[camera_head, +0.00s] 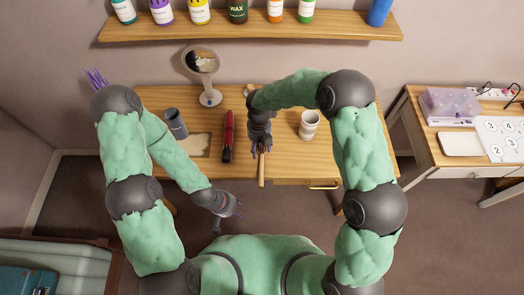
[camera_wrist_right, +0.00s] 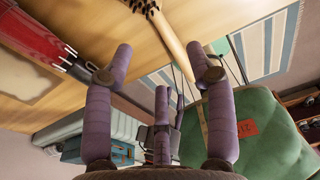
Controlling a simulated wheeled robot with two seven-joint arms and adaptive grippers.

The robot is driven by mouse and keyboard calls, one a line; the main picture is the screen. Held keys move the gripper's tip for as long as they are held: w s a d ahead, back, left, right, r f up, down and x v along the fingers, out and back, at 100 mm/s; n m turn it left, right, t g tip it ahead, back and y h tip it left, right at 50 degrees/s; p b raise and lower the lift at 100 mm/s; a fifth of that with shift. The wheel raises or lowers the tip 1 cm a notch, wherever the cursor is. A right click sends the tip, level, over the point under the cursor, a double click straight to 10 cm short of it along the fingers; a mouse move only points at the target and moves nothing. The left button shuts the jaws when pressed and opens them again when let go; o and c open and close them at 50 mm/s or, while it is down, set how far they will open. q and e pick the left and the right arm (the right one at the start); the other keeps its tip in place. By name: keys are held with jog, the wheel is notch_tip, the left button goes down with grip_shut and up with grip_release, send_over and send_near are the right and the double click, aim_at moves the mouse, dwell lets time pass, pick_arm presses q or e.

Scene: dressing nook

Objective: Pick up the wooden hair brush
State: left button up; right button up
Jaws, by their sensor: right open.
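The wooden hair brush (camera_head: 262,170) lies on the table, its pale handle pointing toward the front edge; my right gripper hides its head in the head view. In the right wrist view its dark bristles and wooden handle (camera_wrist_right: 176,46) show at the top, beyond the fingertips. My right gripper (camera_head: 261,140) is over the brush, open and empty. Its purple fingers (camera_wrist_right: 158,72) are spread apart, with the handle running between and past the two outer tips. Whether they touch it I cannot tell. My left gripper (camera_head: 229,214) hangs in front of the table, its fingers apart and empty.
A red styling tool (camera_head: 228,135) lies left of the brush; it also shows in the wrist view (camera_wrist_right: 38,34). A white cup (camera_head: 309,125) stands right of it. A round mirror (camera_head: 201,62) and dark cup (camera_head: 175,123) stand left. A bottle shelf (camera_head: 250,25) hangs behind.

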aim_at(260, 160)
notch_tip(260, 160, down, 2)
jog(key=shift+f, duration=0.15)
jog(key=shift+s+d+f+b, duration=0.1)
jog(key=shift+f+b, duration=0.2)
jog(key=shift+f, duration=0.55)
jog(key=shift+s+a+f+b, duration=0.15)
jog(key=shift+f+b, duration=0.1)
jog(key=shift+f, duration=0.65)
jog(key=shift+s+d+f+b, duration=0.15)
jog(key=shift+f+b, duration=0.15)
jog(key=shift+f, duration=0.55)
jog(key=shift+w+r, duration=0.1)
grip_shut()
